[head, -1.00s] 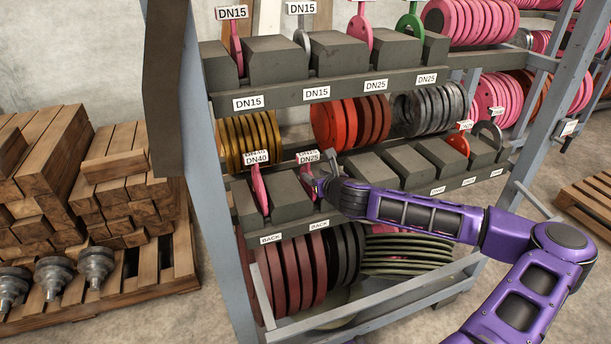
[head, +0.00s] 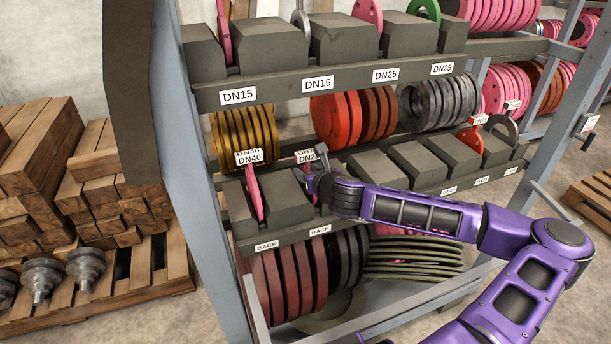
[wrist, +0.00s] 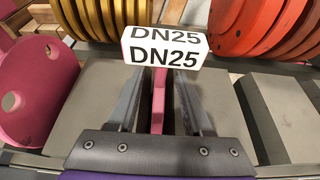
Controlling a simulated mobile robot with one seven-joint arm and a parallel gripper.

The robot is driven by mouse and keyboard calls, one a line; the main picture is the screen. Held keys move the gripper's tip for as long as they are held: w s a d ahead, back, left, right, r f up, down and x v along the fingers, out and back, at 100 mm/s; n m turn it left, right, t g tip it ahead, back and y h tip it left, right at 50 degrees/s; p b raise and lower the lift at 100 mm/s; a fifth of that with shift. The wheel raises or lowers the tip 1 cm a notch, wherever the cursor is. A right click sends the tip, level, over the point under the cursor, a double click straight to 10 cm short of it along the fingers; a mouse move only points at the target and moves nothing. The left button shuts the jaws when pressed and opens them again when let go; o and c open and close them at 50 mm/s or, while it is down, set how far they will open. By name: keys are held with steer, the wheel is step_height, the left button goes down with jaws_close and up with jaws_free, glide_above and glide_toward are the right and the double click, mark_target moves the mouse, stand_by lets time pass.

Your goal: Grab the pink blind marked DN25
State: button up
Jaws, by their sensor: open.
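The pink blind marked DN25 (wrist: 158,101) stands upright on edge in a slot between grey blocks. Its white DN25 label (wrist: 163,47) sits on top. In the wrist view my gripper (wrist: 158,82) is open, with one finger on each side of the pink plate. Small gaps show between plate and fingers. In the head view my gripper (head: 318,172) is at the DN25 slot on the middle shelf and hides much of the blind and part of its label (head: 305,156).
A pink DN40 blind (head: 254,192) stands in the slot to the left, with a grey block (head: 287,194) between. Gold discs (wrist: 100,15) and orange discs (wrist: 245,25) stand behind. The upper shelf beam (head: 350,78) runs above, and a rack post (head: 190,150) is at the left.

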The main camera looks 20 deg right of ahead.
jaws_close()
stand_by(0.3)
stand_by(1.1)
steer(key=shift+r, duration=0.15)
